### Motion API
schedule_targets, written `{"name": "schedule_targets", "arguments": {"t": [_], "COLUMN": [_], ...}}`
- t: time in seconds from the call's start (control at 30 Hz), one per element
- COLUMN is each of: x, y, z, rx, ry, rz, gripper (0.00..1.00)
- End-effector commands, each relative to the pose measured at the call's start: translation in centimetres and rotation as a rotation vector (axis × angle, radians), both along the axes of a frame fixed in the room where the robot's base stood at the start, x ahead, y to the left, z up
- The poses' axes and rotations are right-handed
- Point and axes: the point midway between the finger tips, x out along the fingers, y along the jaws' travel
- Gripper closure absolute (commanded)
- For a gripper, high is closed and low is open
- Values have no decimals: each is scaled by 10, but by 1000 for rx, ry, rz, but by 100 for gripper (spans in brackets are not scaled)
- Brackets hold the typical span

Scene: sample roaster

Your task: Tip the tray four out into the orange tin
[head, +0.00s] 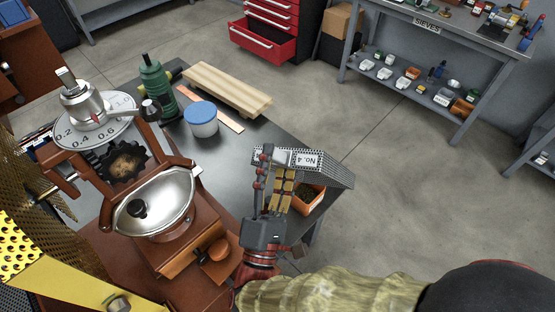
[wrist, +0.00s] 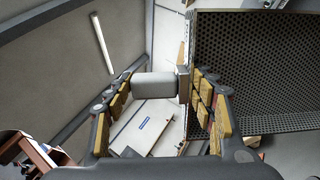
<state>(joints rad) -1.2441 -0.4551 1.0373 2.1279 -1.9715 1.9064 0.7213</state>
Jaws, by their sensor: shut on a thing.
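The tray marked No. 4 (head: 330,170) is a grey perforated metal tray, held tilted above the right edge of the dark bench. My gripper (head: 276,165) is shut on it at its left end. In the wrist view, my gripper (wrist: 160,88) has a pale grey block between its fingers, beside the tray's perforated mesh (wrist: 255,65). The orange tin (head: 316,204) stands below the tray at the bench edge, partly hidden by the tray and my fingers. Dark stuff shows inside the tin. I cannot tell whether anything is left in the tray.
A brown machine with a silver pan (head: 155,203) stands left of my gripper. Open floor lies right of the bench.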

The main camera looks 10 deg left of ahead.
Motion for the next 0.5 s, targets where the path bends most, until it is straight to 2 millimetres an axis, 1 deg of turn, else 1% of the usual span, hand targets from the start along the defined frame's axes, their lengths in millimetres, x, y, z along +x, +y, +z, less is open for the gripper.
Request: {"name": "schedule_targets", "arguments": {"t": [0.17, 0.5], "x": [0, 0], "y": [0, 0], "z": [3, 27], "rx": [1, 1], "ry": [-1, -1], "rz": [0, 0], "gripper": [86, 86]}}
